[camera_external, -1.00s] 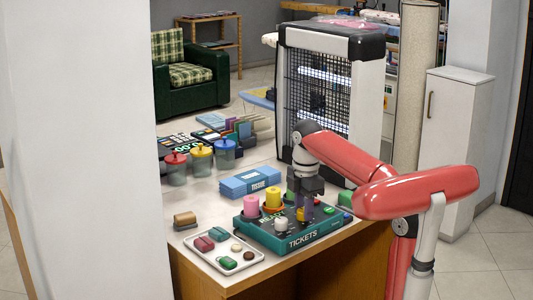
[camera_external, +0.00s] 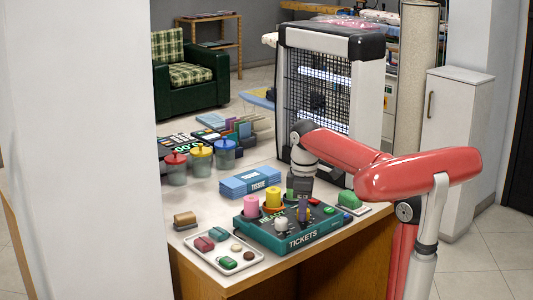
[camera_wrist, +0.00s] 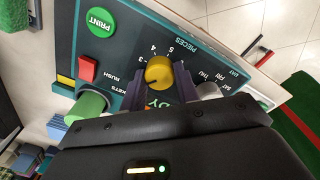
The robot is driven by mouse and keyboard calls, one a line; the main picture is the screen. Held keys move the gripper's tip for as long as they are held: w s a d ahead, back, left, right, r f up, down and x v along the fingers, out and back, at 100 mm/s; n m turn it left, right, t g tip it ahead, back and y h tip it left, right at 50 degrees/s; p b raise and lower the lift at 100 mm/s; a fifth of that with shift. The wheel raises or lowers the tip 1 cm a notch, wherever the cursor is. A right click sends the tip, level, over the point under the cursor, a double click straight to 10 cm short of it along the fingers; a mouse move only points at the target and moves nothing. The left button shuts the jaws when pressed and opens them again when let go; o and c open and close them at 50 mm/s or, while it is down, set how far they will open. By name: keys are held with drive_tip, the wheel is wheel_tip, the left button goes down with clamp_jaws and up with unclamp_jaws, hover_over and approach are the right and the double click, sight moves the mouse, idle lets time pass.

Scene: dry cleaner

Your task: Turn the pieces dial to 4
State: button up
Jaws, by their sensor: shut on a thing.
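The teal ticket machine (camera_external: 304,241), marked TICKETS, sits on the counter. Its yellow pieces dial (camera_wrist: 159,70) shows in the wrist view below the word PIECES, with 3, 4 and 5 printed around its upper edge. My gripper (camera_wrist: 160,84) is shut on this dial, with one purple finger on each side. Which number the dial points at is hard to tell.
A grey-white knob (camera_wrist: 207,90) is close to the right finger, beside day names. A green cylinder (camera_wrist: 86,106), red switch (camera_wrist: 88,68) and green PRINT button (camera_wrist: 101,22) are left.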

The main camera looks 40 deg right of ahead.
drive_tip(key=m, duration=0.4)
drive_tip(key=shift+m, duration=0.3)
drive_tip(key=m, duration=0.5)
drive_tip(key=shift+m, duration=0.3)
drive_tip(key=m, duration=0.4)
drive_tip(key=shift+w+m+g, duration=0.1)
drive_tip(key=shift+m+g, duration=0.2)
drive_tip(key=shift+m, duration=2.2)
drive_tip(key=o, duration=1)
